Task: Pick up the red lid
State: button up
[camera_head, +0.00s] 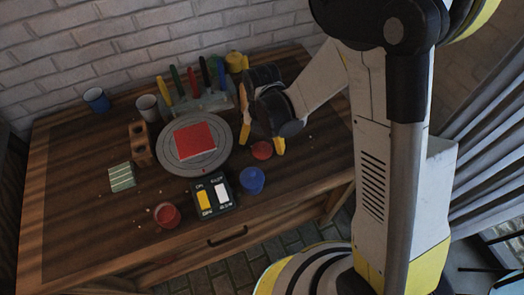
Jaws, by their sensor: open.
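A small round red thing (262,150), which looks like the red lid, lies on the wooden table to the right of the round grey plate. My gripper (261,141) is open, with its yellow-tipped fingers pointing down just behind the lid. The right fingertip appears close to the lid's edge; I cannot tell whether they touch. Nothing shows between the fingers. A red pot (167,215) stands near the table's front edge, left of the switch box.
The grey plate (223,160) bears a red square (195,141). A blue pot (252,180) and a switch box (213,196) stand in front of it. Colored tools in a rack (213,103) and a yellow pot (236,62) are behind. The table's left side (70,180) is mostly clear.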

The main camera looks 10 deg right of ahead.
notch_tip(320, 180, down, 2)
jog(key=shift+f, duration=0.1)
jog(key=c, duration=1.4)
